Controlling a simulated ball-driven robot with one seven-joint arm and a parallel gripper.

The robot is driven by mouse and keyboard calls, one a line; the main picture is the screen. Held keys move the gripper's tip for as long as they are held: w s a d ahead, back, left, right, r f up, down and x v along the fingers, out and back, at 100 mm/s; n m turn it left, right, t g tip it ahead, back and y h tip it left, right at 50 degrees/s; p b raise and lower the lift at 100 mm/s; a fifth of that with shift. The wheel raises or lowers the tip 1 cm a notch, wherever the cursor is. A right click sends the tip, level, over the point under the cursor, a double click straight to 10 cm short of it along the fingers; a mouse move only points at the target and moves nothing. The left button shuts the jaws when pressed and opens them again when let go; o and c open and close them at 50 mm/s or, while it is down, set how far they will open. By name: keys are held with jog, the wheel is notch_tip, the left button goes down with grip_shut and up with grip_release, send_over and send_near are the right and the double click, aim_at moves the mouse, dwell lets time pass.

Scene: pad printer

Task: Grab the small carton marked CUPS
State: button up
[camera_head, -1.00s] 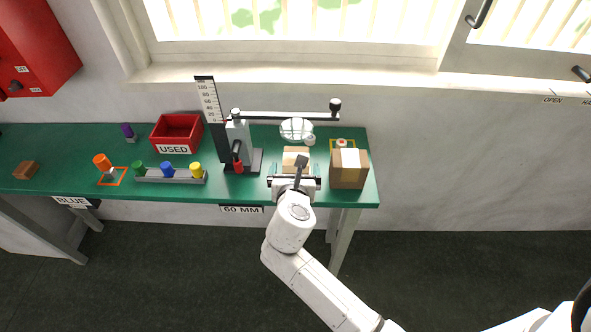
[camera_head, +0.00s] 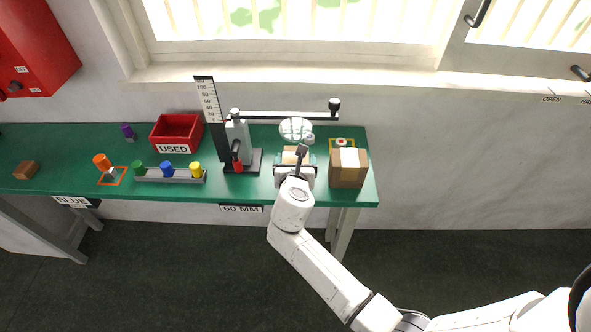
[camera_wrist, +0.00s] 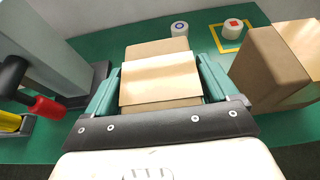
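A small tan carton (camera_wrist: 160,80) with a paler top panel fills the middle of the wrist view. It stands on the green bench, and its top also shows in the head view (camera_head: 296,155). No CUPS marking is readable on it. My gripper (camera_wrist: 160,78) has its two teal fingers on either side of this carton, with narrow gaps that look open. In the head view my gripper (camera_head: 295,164) covers the carton's near side. The fingertips' depth beside the carton is hard to tell.
A larger brown carton (camera_head: 348,172) stands close on the right. A white roll (camera_wrist: 179,29) sits behind the small carton. A red USED bin (camera_head: 176,132) is farther left.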

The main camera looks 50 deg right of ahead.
jog(key=c, duration=0.8)
jog(key=shift+r, duration=0.15)
jog(key=shift+c, duration=0.2)
